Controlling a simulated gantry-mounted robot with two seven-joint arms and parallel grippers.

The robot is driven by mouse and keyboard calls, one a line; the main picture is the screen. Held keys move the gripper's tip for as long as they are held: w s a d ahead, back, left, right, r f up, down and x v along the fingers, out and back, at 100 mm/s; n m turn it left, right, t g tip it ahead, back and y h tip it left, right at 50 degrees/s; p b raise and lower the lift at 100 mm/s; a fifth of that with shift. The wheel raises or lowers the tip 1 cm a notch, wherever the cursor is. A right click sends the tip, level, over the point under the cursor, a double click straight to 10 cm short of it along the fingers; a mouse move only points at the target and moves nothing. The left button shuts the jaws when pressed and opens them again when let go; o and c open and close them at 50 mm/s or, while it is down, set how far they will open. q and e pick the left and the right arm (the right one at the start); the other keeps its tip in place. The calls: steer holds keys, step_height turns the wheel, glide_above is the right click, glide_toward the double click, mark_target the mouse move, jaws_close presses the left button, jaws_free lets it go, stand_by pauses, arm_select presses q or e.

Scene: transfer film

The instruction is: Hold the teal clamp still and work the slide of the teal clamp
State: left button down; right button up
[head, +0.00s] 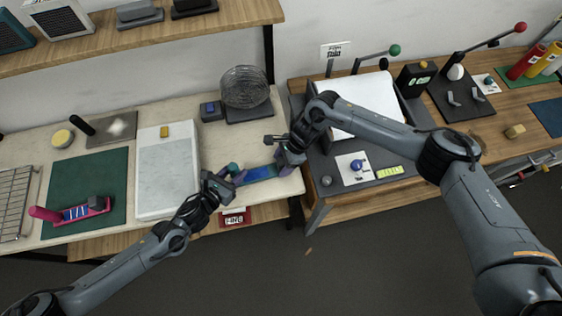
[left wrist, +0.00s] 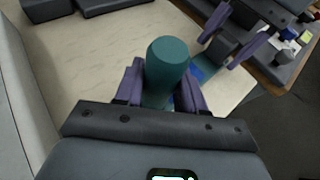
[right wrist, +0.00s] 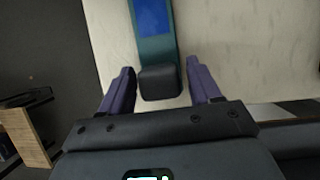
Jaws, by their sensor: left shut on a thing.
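The teal clamp (head: 260,173) lies on the pale worktop near its front edge, with a blue strip along its bar. My left gripper (head: 232,177) is shut on its rounded teal handle, which stands between the purple fingers in the left wrist view (left wrist: 168,70). My right gripper (head: 281,160) is at the clamp's other end. In the right wrist view, its open fingers (right wrist: 160,85) stand either side of the dark slide block (right wrist: 160,83), with a gap on each side. The slide is mostly hidden by the right gripper in the head view.
A pink clamp (head: 75,212) lies on a green mat (head: 112,170) at the left. A pale slab (head: 168,180) is left of my left gripper. A grey station (head: 330,185) with a blue knob is at the right.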

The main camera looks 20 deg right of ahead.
steer(key=shift+o, duration=0.2)
steer(key=v, duration=1.2)
arm_select(q)
steer(key=c, duration=0.6)
jaws_free()
steer(key=shift+s, duration=0.1)
